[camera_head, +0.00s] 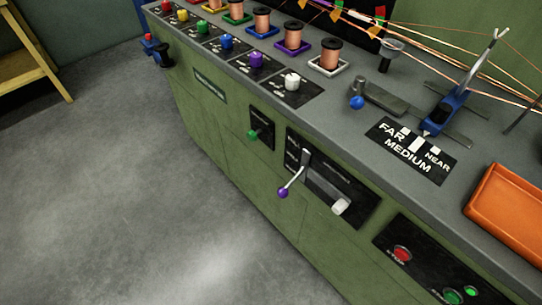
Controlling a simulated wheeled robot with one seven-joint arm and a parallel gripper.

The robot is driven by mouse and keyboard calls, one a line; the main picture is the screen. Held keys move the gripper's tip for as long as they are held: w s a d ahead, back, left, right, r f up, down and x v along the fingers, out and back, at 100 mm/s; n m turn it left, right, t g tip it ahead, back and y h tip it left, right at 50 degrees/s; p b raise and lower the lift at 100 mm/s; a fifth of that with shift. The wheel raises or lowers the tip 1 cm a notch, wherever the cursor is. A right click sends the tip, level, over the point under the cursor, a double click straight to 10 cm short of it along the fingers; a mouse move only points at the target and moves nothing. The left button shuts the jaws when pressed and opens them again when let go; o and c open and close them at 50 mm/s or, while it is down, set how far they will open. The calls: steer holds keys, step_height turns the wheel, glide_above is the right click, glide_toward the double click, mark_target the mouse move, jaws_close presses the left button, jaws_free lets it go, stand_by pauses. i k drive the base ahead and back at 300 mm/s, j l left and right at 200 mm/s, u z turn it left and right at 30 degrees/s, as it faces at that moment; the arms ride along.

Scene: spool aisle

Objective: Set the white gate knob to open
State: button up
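The white gate knob (292,80) stands on a black label plate at the right end of a row of coloured knobs on the grey bench top. The plate's small lettering is too small to read, so I cannot tell which setting the knob is at. A copper spool (328,57) in a white square frame stands just behind it. My gripper is not in view.
A purple knob (256,60) and a blue knob (226,41) sit to the left in the same row. Copper wires cross above the bench. A purple-tipped lever (283,192) sticks out from the green front. An orange tray (507,216) lies right. The floor is clear.

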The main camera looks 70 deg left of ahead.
mark_target(343, 202)
steer(key=u, duration=1.3)
